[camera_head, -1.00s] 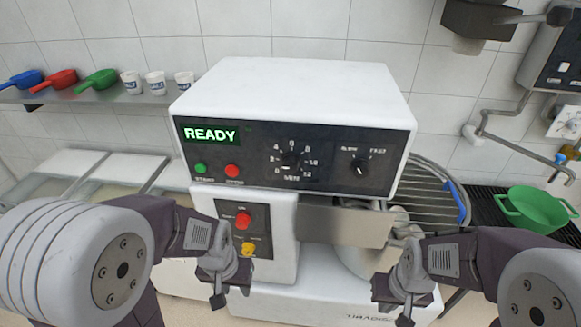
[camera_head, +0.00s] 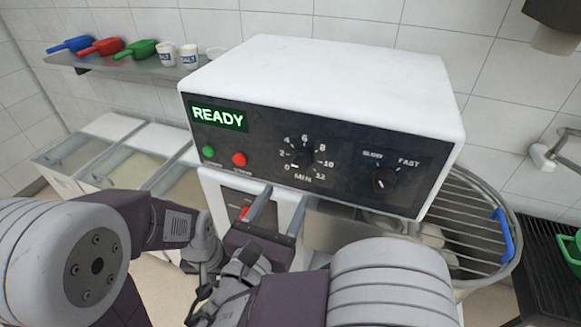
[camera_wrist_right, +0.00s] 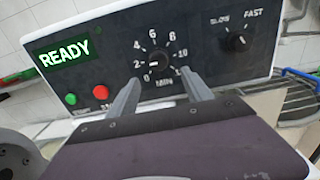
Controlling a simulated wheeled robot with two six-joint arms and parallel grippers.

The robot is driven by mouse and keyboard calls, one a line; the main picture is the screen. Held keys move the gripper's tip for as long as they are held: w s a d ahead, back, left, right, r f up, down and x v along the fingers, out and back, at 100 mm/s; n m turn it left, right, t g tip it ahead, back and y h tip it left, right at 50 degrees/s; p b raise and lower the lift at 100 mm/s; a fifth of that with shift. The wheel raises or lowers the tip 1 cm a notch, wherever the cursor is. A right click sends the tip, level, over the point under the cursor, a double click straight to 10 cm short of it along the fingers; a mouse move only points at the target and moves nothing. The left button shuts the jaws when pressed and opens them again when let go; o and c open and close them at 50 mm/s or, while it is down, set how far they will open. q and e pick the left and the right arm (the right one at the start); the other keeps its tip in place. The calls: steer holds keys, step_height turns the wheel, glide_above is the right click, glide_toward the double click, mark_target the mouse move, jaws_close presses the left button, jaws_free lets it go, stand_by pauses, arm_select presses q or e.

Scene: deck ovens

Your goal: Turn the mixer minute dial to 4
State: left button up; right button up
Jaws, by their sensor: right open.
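The mixer's minute dial (camera_head: 304,156) is a small black knob on the dark front panel, ringed by white numbers from 0 to 12 and marked MIN. The dial also shows in the right wrist view (camera_wrist_right: 160,61). My right gripper (camera_head: 280,205) is open and empty, below the dial and apart from it in the head view. In the right wrist view its two fingers (camera_wrist_right: 162,85) point up at the panel, one on each side below the dial. My left gripper (camera_head: 204,250) is low at the left, its jaws unclear.
The display (camera_head: 219,116) reads READY. A green button (camera_head: 208,151) and a red button (camera_head: 239,159) sit left of the dial. The slow/fast knob (camera_head: 384,180) is to its right. The bowl guard (camera_head: 480,215) stands at the right, bins (camera_head: 110,125) at the left.

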mark_target(299, 168)
steer(key=x, duration=0.9)
steer(key=shift+a, duration=0.1)
jaws_close()
